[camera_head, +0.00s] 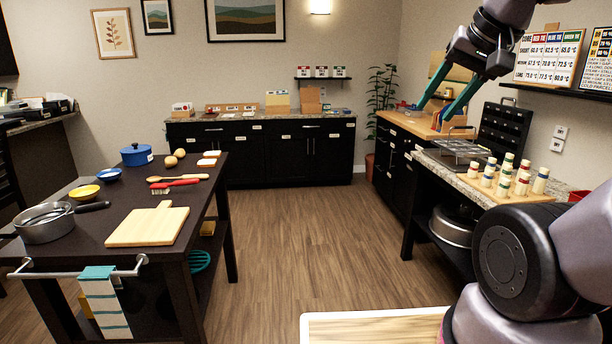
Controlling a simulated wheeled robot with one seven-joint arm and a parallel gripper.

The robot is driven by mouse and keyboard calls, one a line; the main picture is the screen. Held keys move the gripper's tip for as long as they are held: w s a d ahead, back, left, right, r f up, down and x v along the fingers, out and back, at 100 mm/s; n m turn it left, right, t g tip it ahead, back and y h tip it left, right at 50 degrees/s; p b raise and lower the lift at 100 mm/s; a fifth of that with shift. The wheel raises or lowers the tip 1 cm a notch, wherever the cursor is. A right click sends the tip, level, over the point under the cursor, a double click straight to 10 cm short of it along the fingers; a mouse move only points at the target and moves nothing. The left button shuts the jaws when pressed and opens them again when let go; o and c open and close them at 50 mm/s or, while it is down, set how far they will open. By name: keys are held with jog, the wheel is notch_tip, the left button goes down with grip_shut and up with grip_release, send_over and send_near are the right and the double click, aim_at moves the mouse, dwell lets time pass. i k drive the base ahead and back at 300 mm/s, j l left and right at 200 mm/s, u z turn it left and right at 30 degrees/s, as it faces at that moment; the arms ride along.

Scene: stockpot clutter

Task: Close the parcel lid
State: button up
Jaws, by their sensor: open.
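No thing is clearly marked as the parcel. On the far counter stand a tan box with a pale upright panel (278,101) and a brown cardboard box (310,101) with a raised back part; either may be the parcel, and their lids are too small to make out. A tan upright panel (456,72) also shows partly behind my gripper at the right counter; I cannot tell what it is. My gripper (430,115), with teal fingers, is at the upper right. Its fingers are apart and appear empty, overlapping the right wooden counter in the picture.
A dark table (120,187) at left holds a cutting board (148,226), a saucepan (45,223), a blue pot (136,155) and bowls. At right, a granite counter bears several capped bottles (521,180) and a black rack (503,130). The middle wood floor (300,240) is clear.

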aim_at(309, 94)
jog(key=i, duration=6.05)
jog(key=i+u, duration=0.1)
jog(key=i, duration=0.95)
jog(key=i+l, duration=0.2)
jog(key=i, duration=0.85)
jog(key=k+j+u, duration=0.1)
jog(key=k+j, duration=0.15)
jog(key=k+j+u, duration=0.1)
jog(key=j, duration=0.35)
jog(key=k+j, duration=0.15)
jog(key=j, duration=0.3)
jog(key=k+j+u, duration=0.15)
jog(key=j, duration=0.3)
jog(key=i+j+u, duration=0.1)
jog(key=i+j, duration=0.2)
jog(key=i+j+u, duration=0.1)
jog(key=i+j, duration=0.2)
jog(key=j, duration=0.2)
